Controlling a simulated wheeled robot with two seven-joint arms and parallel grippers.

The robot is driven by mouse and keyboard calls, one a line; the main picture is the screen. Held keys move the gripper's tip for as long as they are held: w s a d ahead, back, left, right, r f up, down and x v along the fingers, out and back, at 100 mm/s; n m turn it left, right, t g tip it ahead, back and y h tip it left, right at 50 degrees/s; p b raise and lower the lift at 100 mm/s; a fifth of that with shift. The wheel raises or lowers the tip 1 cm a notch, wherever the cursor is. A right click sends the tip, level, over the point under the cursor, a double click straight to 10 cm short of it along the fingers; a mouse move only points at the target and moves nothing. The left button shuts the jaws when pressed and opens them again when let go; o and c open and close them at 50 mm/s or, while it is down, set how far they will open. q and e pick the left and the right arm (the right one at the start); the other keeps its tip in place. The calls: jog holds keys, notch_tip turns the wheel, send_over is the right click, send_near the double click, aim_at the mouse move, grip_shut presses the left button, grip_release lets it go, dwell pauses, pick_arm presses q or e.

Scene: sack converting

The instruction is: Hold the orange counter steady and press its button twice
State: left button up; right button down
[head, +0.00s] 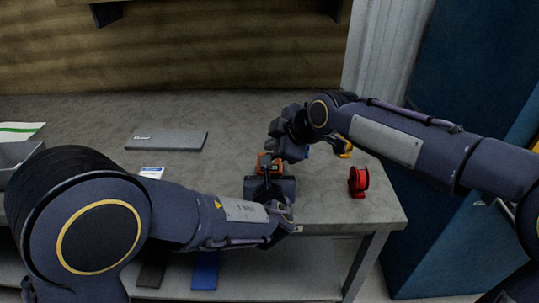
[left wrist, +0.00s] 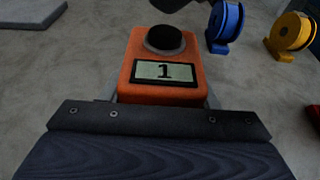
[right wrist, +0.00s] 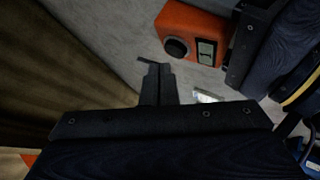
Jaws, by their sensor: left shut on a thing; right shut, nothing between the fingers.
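The orange counter (head: 270,162) stands on the grey table, partly hidden by my arms in the head view. In the left wrist view the counter (left wrist: 165,88) shows a display (left wrist: 164,72) reading 1 and a round black button (left wrist: 164,38). My left gripper (head: 270,181) is shut on the counter, with a finger at each side of it. My right gripper (right wrist: 157,82) is shut and empty, its fingertips close to the counter. In the right wrist view the button (right wrist: 177,47) is uncovered, and the fingertips look apart from it.
A red spool (head: 359,180) stands near the table's right edge. A yellow spool (left wrist: 292,32) and a blue spool (left wrist: 226,22) stand beyond the counter. A flat grey slab (head: 166,140) and a white-blue card (head: 152,172) lie to the left.

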jog(key=shift+f, duration=0.15)
jog(key=shift+f, duration=0.25)
jog(key=shift+f, duration=0.6)
dwell(1.0)
jog(key=shift+r, duration=1)
jog(key=shift+r, duration=2.5)
